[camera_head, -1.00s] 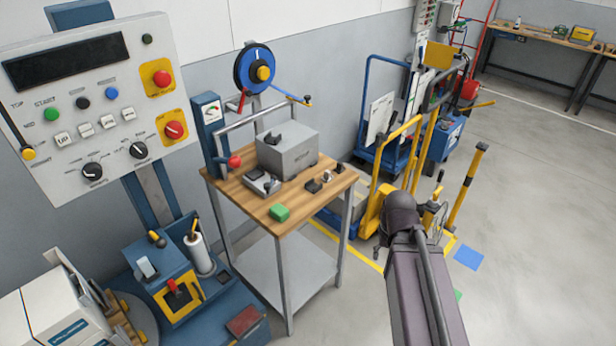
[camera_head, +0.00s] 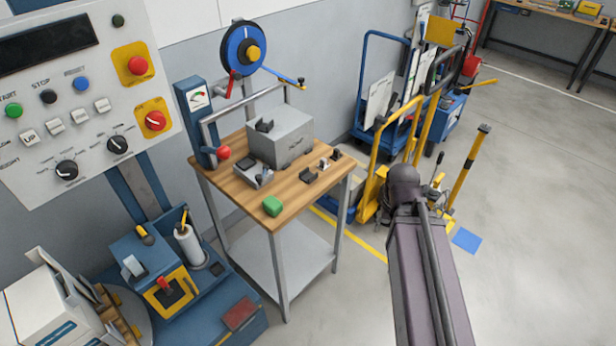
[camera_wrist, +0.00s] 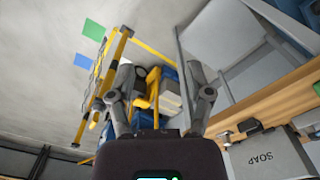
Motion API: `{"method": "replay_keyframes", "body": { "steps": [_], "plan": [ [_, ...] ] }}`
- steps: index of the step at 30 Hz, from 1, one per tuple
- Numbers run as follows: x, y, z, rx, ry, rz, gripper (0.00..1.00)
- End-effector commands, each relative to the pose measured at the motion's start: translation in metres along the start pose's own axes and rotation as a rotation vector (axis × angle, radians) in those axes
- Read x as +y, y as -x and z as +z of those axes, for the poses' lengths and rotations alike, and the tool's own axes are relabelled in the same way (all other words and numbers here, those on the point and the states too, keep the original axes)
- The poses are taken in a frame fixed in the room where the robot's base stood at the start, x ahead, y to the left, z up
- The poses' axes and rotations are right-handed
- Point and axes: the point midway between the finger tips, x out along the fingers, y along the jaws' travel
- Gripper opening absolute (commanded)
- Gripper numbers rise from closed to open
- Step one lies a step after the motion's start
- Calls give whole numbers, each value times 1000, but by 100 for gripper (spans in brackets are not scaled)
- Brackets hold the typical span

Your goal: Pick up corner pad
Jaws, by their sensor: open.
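The workbench (camera_head: 250,188) has a wooden top with several small parts on it. No part is clearly marked as the corner pad. Small dark angled pieces are the closest in shape: one (camera_head: 308,176) near the right edge, one (camera_head: 335,154) farther back, and one (camera_head: 264,126) on the grey box. A green rounded block (camera_head: 272,206) lies at the front corner. My gripper (camera_wrist: 160,72) is open and empty in the wrist view, with its fingers apart and the bench to its right. In the head view my arm is right of the bench; the gripper itself is not clear there.
A metal rail and a blue reel (camera_head: 234,48) rise behind. A control panel (camera_head: 95,130) is at left. Yellow and blue carts stand behind my arm. Floor at right is open.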

Motion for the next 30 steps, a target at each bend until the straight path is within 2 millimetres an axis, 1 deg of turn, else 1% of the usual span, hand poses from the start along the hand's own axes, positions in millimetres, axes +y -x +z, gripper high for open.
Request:
{"method": "replay_keyframes", "body": {
  "steps": [1,2,8,11,14,17,23,26,29,30],
  "plan": [
    [0,-1,-1,1,5,2,93],
    [-1,-1,-1,1,11,5,100],
    [-8,-9,-14,11,112,58,100],
    [-16,-16,-25,17,224,114,100],
    [-26,-24,-40,21,374,190,100],
    [-40,-31,-58,21,552,283,100],
    [-78,-40,-95,-5,929,491,100],
    [-101,-42,-112,-31,1114,600,100],
    [-127,-42,-127,-67,1294,713,100],
    [-139,-42,-133,-85,1365,759,100]
  ]
}}
